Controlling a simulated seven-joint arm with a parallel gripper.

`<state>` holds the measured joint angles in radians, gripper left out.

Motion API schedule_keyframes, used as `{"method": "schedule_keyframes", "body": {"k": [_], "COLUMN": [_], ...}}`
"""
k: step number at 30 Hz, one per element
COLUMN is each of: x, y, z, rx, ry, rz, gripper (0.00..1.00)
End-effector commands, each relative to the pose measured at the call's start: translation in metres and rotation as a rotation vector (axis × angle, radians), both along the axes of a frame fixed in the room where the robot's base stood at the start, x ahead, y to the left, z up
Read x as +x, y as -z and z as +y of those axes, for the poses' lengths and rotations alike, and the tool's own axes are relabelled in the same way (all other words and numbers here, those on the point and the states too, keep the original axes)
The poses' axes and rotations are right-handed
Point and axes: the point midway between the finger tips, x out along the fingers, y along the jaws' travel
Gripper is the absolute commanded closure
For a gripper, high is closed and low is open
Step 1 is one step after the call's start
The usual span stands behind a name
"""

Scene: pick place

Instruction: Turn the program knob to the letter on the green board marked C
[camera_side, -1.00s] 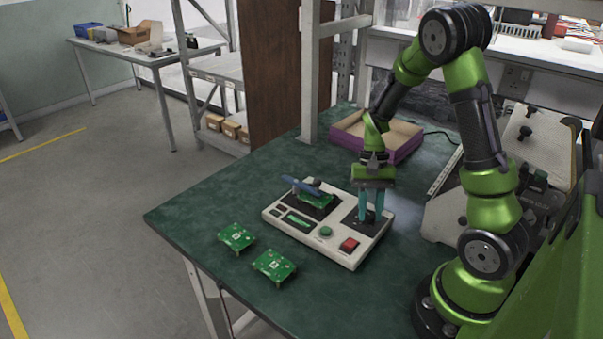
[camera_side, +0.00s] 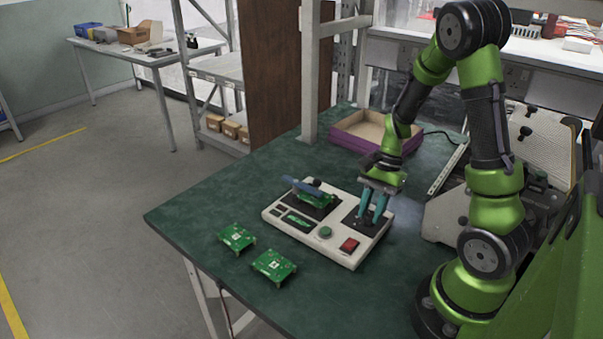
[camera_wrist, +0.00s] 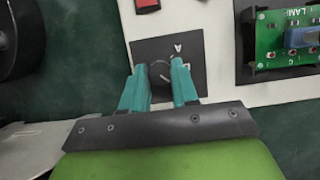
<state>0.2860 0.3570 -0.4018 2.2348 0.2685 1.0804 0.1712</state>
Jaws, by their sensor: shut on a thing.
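The program knob (camera_wrist: 160,73) is a dark round knob on a black square panel of the white test box (camera_side: 340,252). My gripper (camera_wrist: 161,80) is shut on the knob, with one teal finger on each side of it. In the side view my gripper (camera_side: 370,221) is tilted over the right part of the box, and its fingers hide the knob. A letter A shows on the panel beside the knob; other marks are partly hidden. A green board (camera_side: 318,199) sits in the box's fixture under a blue clamp. It also shows in the wrist view (camera_wrist: 272,42), its lettering only partly readable.
Two loose green boards, one nearer the left (camera_side: 237,237) and one nearer the front (camera_side: 273,266), lie on the green table. The box carries a green button (camera_side: 326,232) and a red switch (camera_side: 349,245). A purple tray (camera_side: 350,142) stands behind.

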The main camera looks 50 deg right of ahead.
Motion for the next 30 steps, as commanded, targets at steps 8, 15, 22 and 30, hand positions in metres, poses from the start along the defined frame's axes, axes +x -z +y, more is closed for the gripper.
{"method": "schedule_keyframes", "body": {"k": [8, 15, 22, 30], "x": [0.0004, 0.0004, 0.0001, 0.0008], "y": [-0.0002, -0.0002, -0.0001, -0.0100], "z": [-0.0008, -0.0007, -0.0004, -0.0044], "rx": [-0.002, -0.002, -0.001, -0.001], "ry": [0.007, 0.006, 0.006, 0.005], "rz": [-0.002, -0.002, -0.001, -0.003], "gripper": [1.00, 0.57, 0.45, 0.45]}}
